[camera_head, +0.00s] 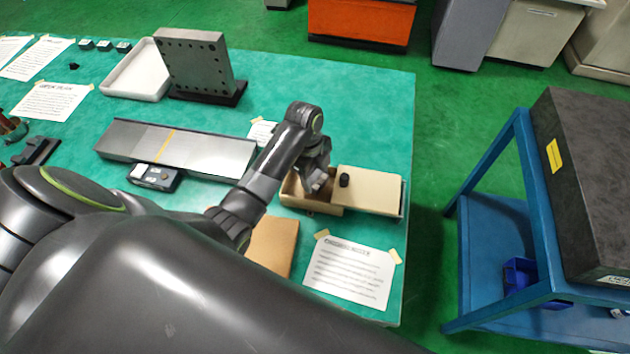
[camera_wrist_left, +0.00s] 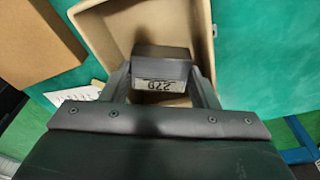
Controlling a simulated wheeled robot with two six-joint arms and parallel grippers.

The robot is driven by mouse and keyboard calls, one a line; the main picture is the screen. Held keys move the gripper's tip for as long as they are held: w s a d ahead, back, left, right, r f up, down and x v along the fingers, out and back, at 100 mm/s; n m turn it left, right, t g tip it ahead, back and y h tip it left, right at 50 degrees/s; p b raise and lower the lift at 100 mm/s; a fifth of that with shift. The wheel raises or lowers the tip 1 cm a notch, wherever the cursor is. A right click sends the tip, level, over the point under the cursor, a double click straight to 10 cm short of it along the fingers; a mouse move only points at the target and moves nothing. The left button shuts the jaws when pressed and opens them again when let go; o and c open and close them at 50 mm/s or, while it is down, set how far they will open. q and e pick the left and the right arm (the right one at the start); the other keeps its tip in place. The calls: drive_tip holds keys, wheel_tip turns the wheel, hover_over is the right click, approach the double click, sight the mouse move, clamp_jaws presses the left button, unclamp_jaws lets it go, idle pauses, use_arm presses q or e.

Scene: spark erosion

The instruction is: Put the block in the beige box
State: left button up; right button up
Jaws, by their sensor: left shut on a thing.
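The beige box (camera_head: 297,202) stands near the right edge of the green-topped table, with its left part open. A beige lid (camera_head: 374,190) with a black knob lies over its right part. My left gripper (camera_head: 317,184) points down at the open part. In the left wrist view the gripper (camera_wrist_left: 165,88) is shut on a dark grey block (camera_wrist_left: 162,66) with a pale, marked face. The block is in front of the box's open interior (camera_wrist_left: 120,25); its exact height above the floor is unclear. My right gripper is not in view.
A brown block-like piece (camera_head: 273,247) and a taped paper sheet (camera_head: 350,272) lie near the box. A long metal plate (camera_head: 178,148) and an upright drilled plate (camera_head: 197,62) stand to the left. A blue cart (camera_head: 495,225) stands off the table at right.

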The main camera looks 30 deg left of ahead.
sight(314, 178)
use_arm(q)
drive_tip(key=shift+f, duration=1.7)
drive_tip(key=shift+f, duration=0.1)
drive_tip(key=o, duration=1.2)
drive_tip(key=shift+s, duration=0.1)
drive_tip(key=shift+r, duration=0.2)
drive_tip(key=r, duration=0.2)
drive_tip(key=a+r+b, duration=0.1)
drive_tip(key=r, duration=0.5)
drive_tip(key=shift+w+a+r, duration=0.2)
drive_tip(key=shift+r, duration=0.05)
wheel_tip(314, 178, up, 3)
drive_tip(key=shift+a+f+p, duration=0.1)
drive_tip(key=shift+f+p, duration=0.1)
drive_tip(key=shift+p, duration=0.35)
drive_tip(key=shift+r, duration=0.35)
